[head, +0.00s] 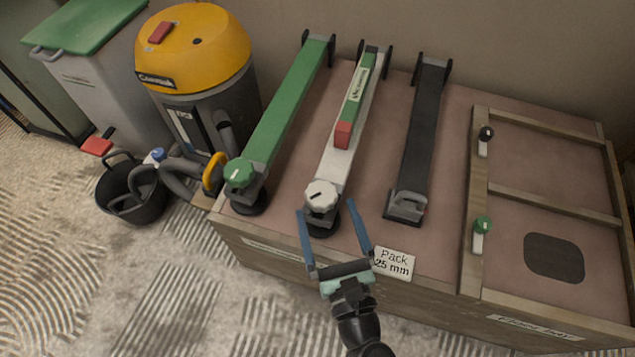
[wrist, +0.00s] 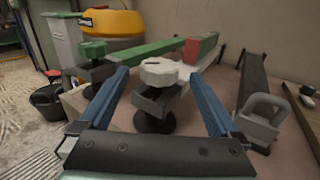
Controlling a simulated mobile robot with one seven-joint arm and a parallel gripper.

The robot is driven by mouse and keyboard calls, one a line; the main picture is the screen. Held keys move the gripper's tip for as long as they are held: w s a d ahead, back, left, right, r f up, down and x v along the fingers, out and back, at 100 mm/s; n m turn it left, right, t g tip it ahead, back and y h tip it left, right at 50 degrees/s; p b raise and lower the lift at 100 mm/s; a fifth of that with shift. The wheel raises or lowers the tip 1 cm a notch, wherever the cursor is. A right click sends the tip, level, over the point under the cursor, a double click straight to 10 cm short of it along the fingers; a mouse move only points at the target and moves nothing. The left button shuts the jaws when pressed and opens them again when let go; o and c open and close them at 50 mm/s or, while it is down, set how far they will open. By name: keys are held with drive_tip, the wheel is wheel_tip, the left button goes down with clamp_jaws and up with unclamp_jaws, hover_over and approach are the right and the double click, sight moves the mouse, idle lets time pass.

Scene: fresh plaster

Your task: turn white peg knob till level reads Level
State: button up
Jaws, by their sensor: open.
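The white peg knob (head: 321,196) sits at the near end of the white bar (head: 335,160), above a round black foot. A green level (head: 357,100) with a red end block (head: 343,134) lies along that bar; its reading is too small to make out. My gripper (head: 333,217) is open, its two blue fingers pointing at the knob from the front. In the wrist view the knob (wrist: 159,72) stands beyond and between the fingertips (wrist: 160,84), apart from both. Nothing is between the fingers' inner faces that I can see held.
A green bar with a green knob (head: 239,172) lies to the left, a black bar (head: 419,130) to the right. A "Pack 25 mm" card (head: 394,263) is at the front edge. A yellow-topped vacuum (head: 195,50) and black bucket (head: 135,192) stand left.

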sight(310, 186)
drive_tip(key=b+x, duration=0.1)
drive_tip(key=x, duration=0.7)
drive_tip(key=c, duration=1.4)
drive_tip(key=shift+o, duration=0.2)
drive_tip(key=shift+y, duration=0.3)
drive_tip(key=n+y+p, duration=0.1)
drive_tip(key=n+g+y, duration=0.1)
drive_tip(key=y, duration=0.1)
drive_tip(key=shift+s+a+r+n+g+p, duration=0.2)
drive_tip(key=shift+n+g+p, duration=0.1)
drive_tip(key=shift+n+p, duration=0.1)
drive_tip(key=shift+s+a+f+n+g+y+p, duration=0.1)
drive_tip(key=shift+a+n+g+y+p, duration=0.1)
drive_tip(key=shift+n+g+y, duration=0.55)
drive_tip(key=shift+s+a+n+g+y+p, duration=0.1)
drive_tip(key=shift+n+g+y+p, duration=0.25)
drive_tip(key=shift+y, duration=0.55)
drive_tip(key=shift+s+a+f+n+g+y+p, duration=0.1)
drive_tip(key=shift+n+g+y, duration=0.4)
drive_tip(key=shift+n+y, duration=0.3)
drive_tip(key=shift+g+y, duration=0.25)
drive_tip(key=shift+g, duration=0.05)
